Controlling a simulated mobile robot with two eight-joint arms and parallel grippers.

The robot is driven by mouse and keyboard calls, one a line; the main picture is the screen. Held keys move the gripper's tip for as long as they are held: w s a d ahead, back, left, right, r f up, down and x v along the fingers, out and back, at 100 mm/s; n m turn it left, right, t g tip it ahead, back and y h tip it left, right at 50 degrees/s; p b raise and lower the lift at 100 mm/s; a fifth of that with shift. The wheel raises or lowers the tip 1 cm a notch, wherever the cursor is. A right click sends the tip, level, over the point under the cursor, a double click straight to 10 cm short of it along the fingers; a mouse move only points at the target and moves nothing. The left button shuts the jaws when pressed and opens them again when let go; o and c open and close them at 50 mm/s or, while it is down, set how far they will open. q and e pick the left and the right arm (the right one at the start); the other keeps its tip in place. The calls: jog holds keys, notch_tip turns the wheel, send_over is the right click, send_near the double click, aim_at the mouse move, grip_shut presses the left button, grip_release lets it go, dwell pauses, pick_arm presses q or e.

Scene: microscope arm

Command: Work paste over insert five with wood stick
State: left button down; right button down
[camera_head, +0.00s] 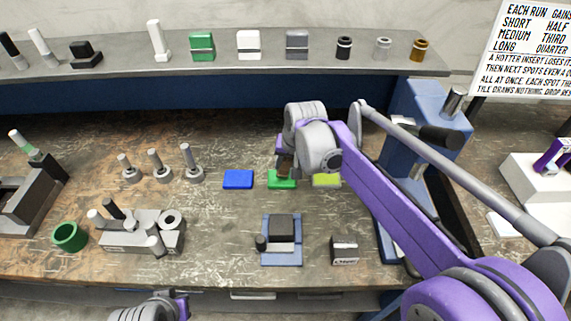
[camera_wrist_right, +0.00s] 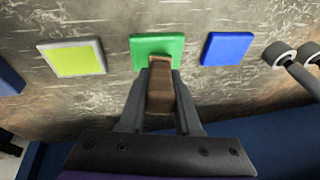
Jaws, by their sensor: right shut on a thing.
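My right gripper (camera_head: 285,166) is low over the bench at the green tile (camera_head: 281,180). In the right wrist view the gripper (camera_wrist_right: 160,78) is shut on a brown wood-coloured piece (camera_wrist_right: 160,97), likely the wood stick. Its end overlaps the near edge of the green tile (camera_wrist_right: 157,45); I cannot tell whether it touches. A blue tile (camera_head: 238,179) lies to the left of the green one in the head view, and a yellow-green tile (camera_head: 326,180) to the right. No insert number is readable and no paste is distinct. Only part of my left arm shows at the bottom edge.
Several pegs on round bases (camera_head: 160,170) stand left of the tiles. A grey holder block (camera_head: 140,235) and a green cup (camera_head: 69,237) are nearer. A blue stand (camera_head: 281,253) and small box (camera_head: 344,249) lie in front. A shelf (camera_head: 220,69) with several items spans the back.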

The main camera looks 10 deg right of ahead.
jog(key=shift+r+p, duration=1.75)
jog(key=shift+r, duration=1.25)
jog(key=shift+f, duration=0.1)
